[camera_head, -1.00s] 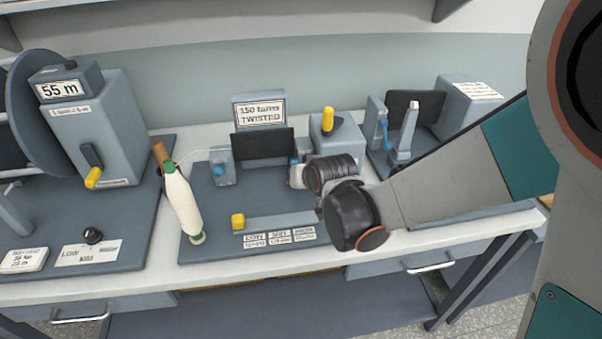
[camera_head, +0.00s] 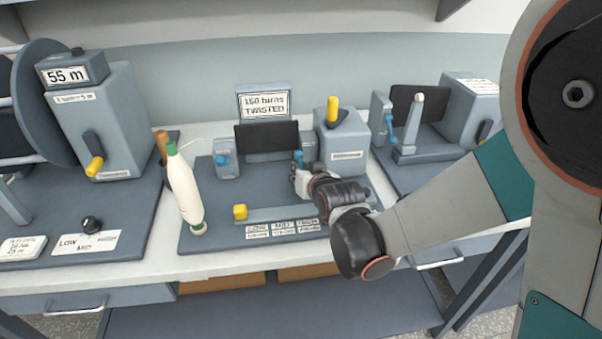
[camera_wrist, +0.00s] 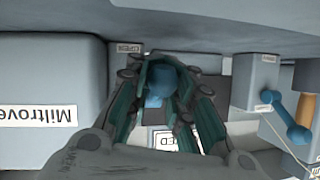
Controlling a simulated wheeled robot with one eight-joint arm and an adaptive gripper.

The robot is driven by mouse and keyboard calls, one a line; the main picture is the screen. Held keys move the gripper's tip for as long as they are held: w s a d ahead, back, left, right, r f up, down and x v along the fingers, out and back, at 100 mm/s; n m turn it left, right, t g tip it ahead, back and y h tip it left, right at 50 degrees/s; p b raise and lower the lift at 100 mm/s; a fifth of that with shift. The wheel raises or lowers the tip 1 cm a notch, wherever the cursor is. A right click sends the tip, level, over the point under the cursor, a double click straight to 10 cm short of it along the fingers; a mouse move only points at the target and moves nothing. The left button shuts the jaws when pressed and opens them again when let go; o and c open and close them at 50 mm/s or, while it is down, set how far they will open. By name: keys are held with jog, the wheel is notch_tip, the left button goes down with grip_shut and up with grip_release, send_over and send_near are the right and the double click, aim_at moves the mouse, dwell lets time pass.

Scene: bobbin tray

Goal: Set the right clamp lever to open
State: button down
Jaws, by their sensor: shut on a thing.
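The right clamp (camera_head: 309,147) is a grey block with a blue lever (camera_head: 298,156), to the right of the dark panel on the middle machine. My gripper (camera_head: 297,172) reaches to this lever from the front. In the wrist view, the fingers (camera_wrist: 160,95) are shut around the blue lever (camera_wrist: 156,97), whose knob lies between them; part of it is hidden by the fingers. A small label reading OPEN (camera_wrist: 129,47) shows beside the fingers. The left clamp (camera_head: 226,165) has its own blue lever, also visible in the wrist view (camera_wrist: 288,119).
A grey box with a yellow lever (camera_head: 333,108) stands close right of the clamp. A yellow knob (camera_head: 240,212) sits at the front. Another machine (camera_head: 420,140) stands farther right.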

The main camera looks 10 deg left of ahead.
jog(key=c, duration=1.5)
grip_release()
jog(key=shift+s, duration=0.1)
jog(key=shift+c, duration=0.2)
jog(key=shift+r, duration=0.15)
